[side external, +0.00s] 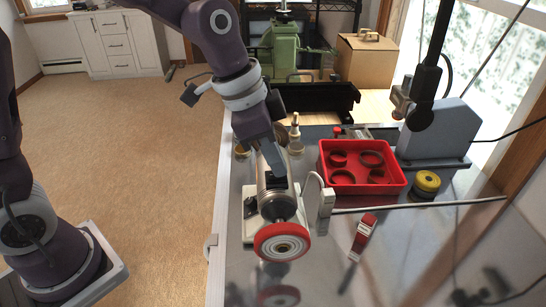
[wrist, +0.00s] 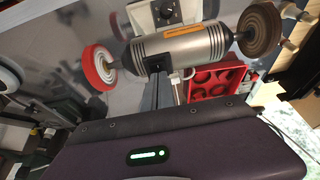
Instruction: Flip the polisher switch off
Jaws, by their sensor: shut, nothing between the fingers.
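The polisher (side external: 275,205) stands on the metal bench, a silver ribbed motor with a red-rimmed wheel (side external: 282,242) at its near end. In the wrist view the motor (wrist: 180,48) lies across the top, with the red wheel (wrist: 98,67) at left and a brown wheel (wrist: 260,28) at right. A dark square plate with a pale knob or lever (wrist: 168,12) shows on the base beyond the motor; it may be the switch, but its position is unclear. My gripper (side external: 276,166) is shut and empty, pointing down close to the motor; I cannot tell whether it touches.
A red tray (side external: 392,187) with dark rings stands right of the polisher. A pale upright box (side external: 319,203) stands close beside it. A yellow-topped round item (side external: 427,183), a long rod (side external: 420,206) and a red-and-white item (side external: 363,230) lie on the bench. The front bench surface is mostly clear.

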